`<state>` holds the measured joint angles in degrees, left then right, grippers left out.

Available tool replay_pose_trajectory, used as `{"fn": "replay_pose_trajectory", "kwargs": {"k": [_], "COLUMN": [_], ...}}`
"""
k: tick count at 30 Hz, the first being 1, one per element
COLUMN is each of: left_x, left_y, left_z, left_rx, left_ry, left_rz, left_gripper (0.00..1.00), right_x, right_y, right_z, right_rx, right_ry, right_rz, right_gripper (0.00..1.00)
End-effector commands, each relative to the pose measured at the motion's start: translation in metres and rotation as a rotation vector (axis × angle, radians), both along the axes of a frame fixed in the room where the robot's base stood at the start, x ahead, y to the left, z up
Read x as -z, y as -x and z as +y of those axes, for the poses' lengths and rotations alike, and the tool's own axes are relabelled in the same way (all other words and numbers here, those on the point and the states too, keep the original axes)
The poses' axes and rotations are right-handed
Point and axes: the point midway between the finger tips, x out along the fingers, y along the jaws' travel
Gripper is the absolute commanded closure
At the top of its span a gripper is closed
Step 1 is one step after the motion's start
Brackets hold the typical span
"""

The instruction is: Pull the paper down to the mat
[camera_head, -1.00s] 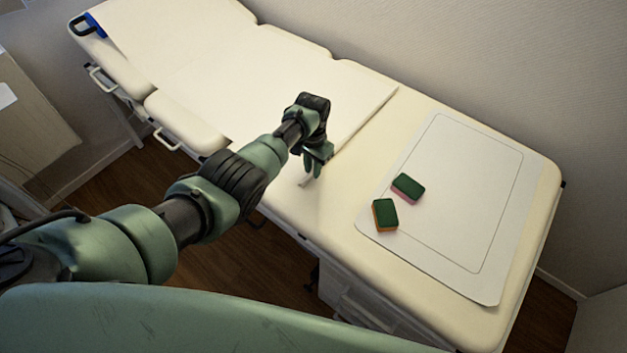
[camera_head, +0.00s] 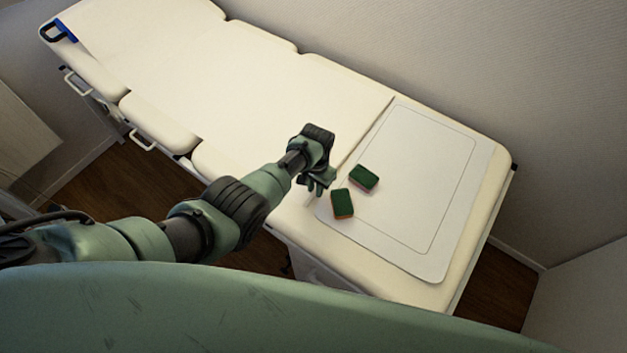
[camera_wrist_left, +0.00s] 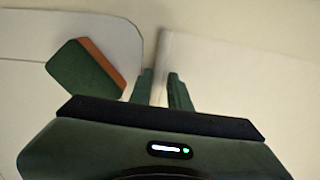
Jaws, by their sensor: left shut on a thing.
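The white paper (camera_head: 290,100) lies along the padded table, its front edge close beside the mat. The pale mat (camera_head: 430,150), with rounded corners and a thin dark outline, lies flat at the right end. My left gripper (camera_head: 316,190) is shut on the paper's near front corner, beside the mat's near left corner. The left wrist view shows the fingers (camera_wrist_left: 160,88) at the paper's edge (camera_wrist_left: 225,85), with a narrow strip of table between paper and mat (camera_wrist_left: 60,25). My right gripper is out of view.
The nearer sponge also shows in the left wrist view (camera_wrist_left: 83,70). A wall runs along the table's far side.

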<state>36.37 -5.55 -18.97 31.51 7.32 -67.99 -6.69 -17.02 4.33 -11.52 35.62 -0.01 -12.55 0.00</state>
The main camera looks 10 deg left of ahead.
Motion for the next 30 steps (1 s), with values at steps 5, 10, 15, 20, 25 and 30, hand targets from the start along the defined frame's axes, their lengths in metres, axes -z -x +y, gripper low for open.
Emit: {"fn": "replay_pose_trajectory", "kwargs": {"k": [5,10,15,20,25,30], "left_x": [-0.002,-0.002,-0.001,-0.002,-0.02,-0.047], "left_y": [-0.003,-0.003,-0.002,-0.001,-0.001,-0.002], "left_z": [-0.002,-0.002,-0.001,-0.001,-0.001,-0.001], "left_rx": [0.0,0.0,0.0,0.0,0.0,0.001], "left_ry": [0.004,0.004,0.003,0.003,0.003,0.004], "left_rz": [-0.009,-0.008,-0.005,-0.004,-0.004,-0.007], "left_gripper": [1.0,0.6,0.6,0.6,0.6,0.6], "right_x": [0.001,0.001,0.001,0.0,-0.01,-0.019], "right_y": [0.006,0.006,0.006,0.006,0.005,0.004], "right_z": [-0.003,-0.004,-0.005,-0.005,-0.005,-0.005], "right_rx": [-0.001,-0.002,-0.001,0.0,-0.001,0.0], "right_ry": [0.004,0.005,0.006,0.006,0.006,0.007], "right_rz": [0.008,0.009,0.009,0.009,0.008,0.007], "right_gripper": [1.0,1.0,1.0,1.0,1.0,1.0]}}
